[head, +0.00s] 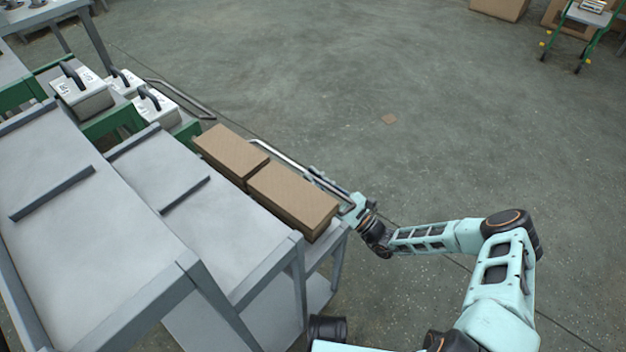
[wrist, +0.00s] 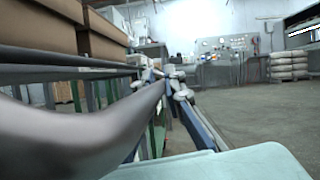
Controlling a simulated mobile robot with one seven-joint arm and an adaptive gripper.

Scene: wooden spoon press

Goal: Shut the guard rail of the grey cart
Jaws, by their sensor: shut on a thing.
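The grey cart (head: 338,236) stands left of my arm in the head view, with two brown cardboard boxes on its top. Its guard rail (head: 275,151) is a thin grey bar along the side of the cart by the open floor. My gripper (head: 322,181) is at the near part of this rail and is shut on it. In the wrist view the rail (wrist: 85,135) runs large and blurred from the lower left towards the gripper fingers (wrist: 170,85). The exact contact of the fingers is small and partly hidden.
The two boxes (head: 290,197) lie close beside the rail. Stepped grey shelving (head: 110,215) fills the left. White cases with black handles (head: 82,92) sit beyond the boxes, near another grey rail (head: 185,97). The concrete floor (head: 420,130) to the right is mostly clear.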

